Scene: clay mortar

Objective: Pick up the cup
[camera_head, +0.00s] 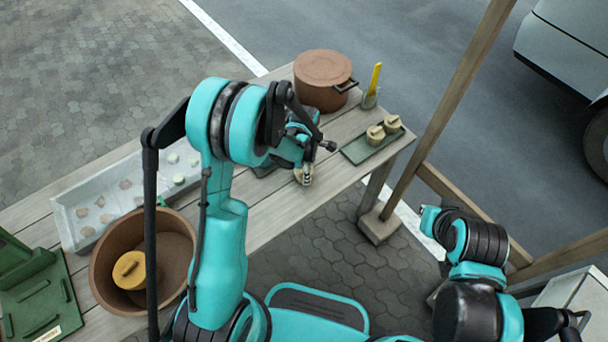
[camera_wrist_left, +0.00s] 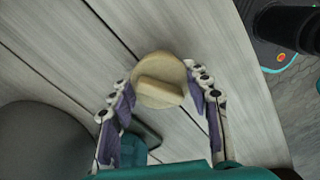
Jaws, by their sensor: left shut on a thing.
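A round beige piece with a raised bar across its top (camera_wrist_left: 160,80), which I take to be the cup, sits between the fingers of my left gripper (camera_wrist_left: 160,88) in the left wrist view. My left gripper is shut on it, with a finger at each side. In the head view my left gripper (camera_head: 304,168) is low over the table's front edge, and only a small part of the beige piece (camera_head: 304,180) shows below it. I cannot tell whether it is lifted off the wood. My right gripper cannot be made out in the head view.
Two beige pieces (camera_head: 376,134) stand on a green tray (camera_head: 364,153) to the right. Behind are a lidded brown pot (camera_head: 322,78) and a glass (camera_head: 370,99) with a yellow tool. At left are an open brown pot (camera_head: 112,242) and a pale tray (camera_head: 68,222). A wooden post (camera_head: 450,100) rises right.

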